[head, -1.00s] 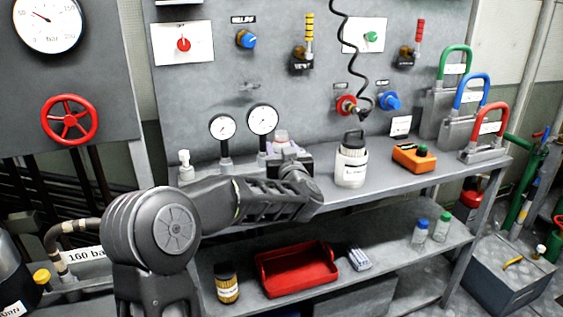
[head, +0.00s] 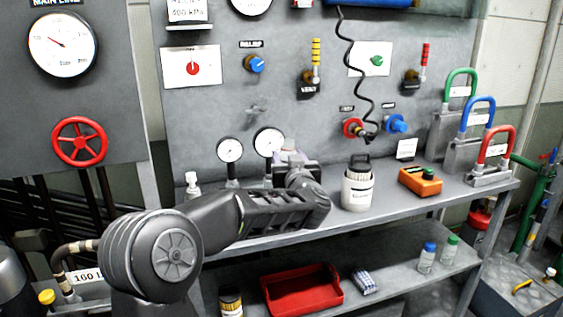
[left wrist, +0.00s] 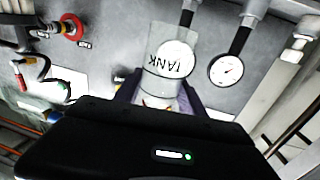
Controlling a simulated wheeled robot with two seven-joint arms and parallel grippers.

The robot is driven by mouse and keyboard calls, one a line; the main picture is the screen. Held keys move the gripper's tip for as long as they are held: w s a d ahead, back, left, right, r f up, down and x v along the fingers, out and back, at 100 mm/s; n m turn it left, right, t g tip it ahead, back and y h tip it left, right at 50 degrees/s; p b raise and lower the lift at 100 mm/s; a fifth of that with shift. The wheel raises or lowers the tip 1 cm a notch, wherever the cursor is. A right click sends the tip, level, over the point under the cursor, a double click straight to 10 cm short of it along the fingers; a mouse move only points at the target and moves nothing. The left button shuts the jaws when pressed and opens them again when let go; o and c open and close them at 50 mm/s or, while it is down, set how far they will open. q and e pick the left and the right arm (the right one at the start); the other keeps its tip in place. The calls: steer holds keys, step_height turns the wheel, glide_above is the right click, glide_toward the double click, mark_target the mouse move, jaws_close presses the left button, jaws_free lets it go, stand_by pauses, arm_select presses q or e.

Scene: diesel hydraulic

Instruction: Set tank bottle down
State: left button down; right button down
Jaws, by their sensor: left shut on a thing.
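The tank bottle shows in the left wrist view (left wrist: 158,45) as a clear bottle with a white label reading TANK, which appears upside down there. My left gripper (left wrist: 160,90) is shut on it, one finger on each side. In the head view my left gripper (head: 297,172) is over the bench, right of the two small gauges. Only a little of the bottle's top (head: 287,157) shows behind it. The bottle's base is hidden, so I cannot tell whether it touches the bench. My right gripper is not in view.
The bench (head: 415,202) holds a white jar (head: 358,188) close right of my gripper, an orange box (head: 420,182) and several coloured lock-handled blocks. Two small gauges (head: 268,141) stand close to the left. A red tray (head: 302,290) is on the lower shelf.

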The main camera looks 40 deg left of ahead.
arm_select(q)
steer(key=s+d+f+m+t+h+p, duration=0.2)
steer(key=d+f+m+h+p, duration=0.2)
steer(key=d, duration=1)
steer(key=s+d+f+m+t+h+p, duration=0.2)
steer(key=d+f+m+t+h+p, duration=0.1)
steer(key=d+f+h, duration=0.6)
steer(key=d+f+m+p, duration=0.1)
steer(key=d+f+m, duration=0.1)
steer(key=d+f, duration=0.2)
steer(key=shift+s+d, duration=0.15)
steer(key=shift+d, duration=1.15)
steer(key=shift+a+f, duration=0.1)
